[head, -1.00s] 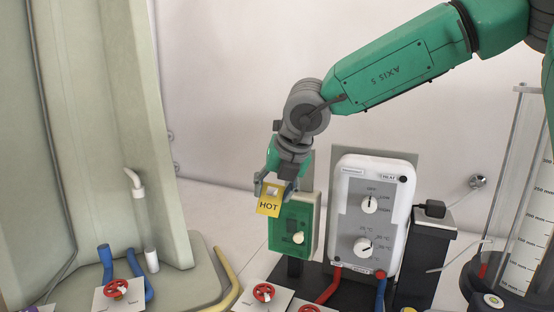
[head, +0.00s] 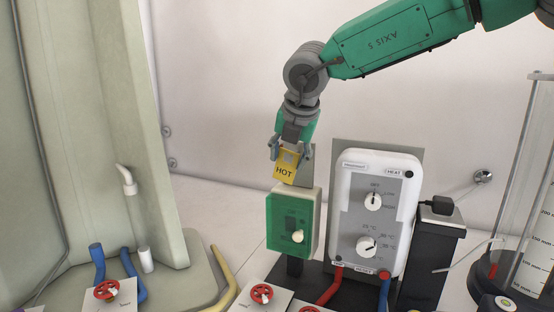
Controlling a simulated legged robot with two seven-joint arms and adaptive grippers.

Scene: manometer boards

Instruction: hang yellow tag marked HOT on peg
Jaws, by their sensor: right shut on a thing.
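The yellow tag marked HOT (head: 285,171) is held in my right gripper (head: 289,152), which is shut on its upper part. The tag hangs tilted just above the green box (head: 291,222), its lettering facing me. My right arm comes in from the upper right. I cannot pick out the peg for certain; a small round knob (head: 297,236) sticks out of the green box's front below the tag. My left gripper is not in the view.
A white heater unit (head: 374,215) with two dials stands right of the green box. A black adapter (head: 440,205) sits on a dark post beside it. Red valve wheels (head: 106,289) are along the front. A clear graduated cylinder (head: 530,215) stands at the far right.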

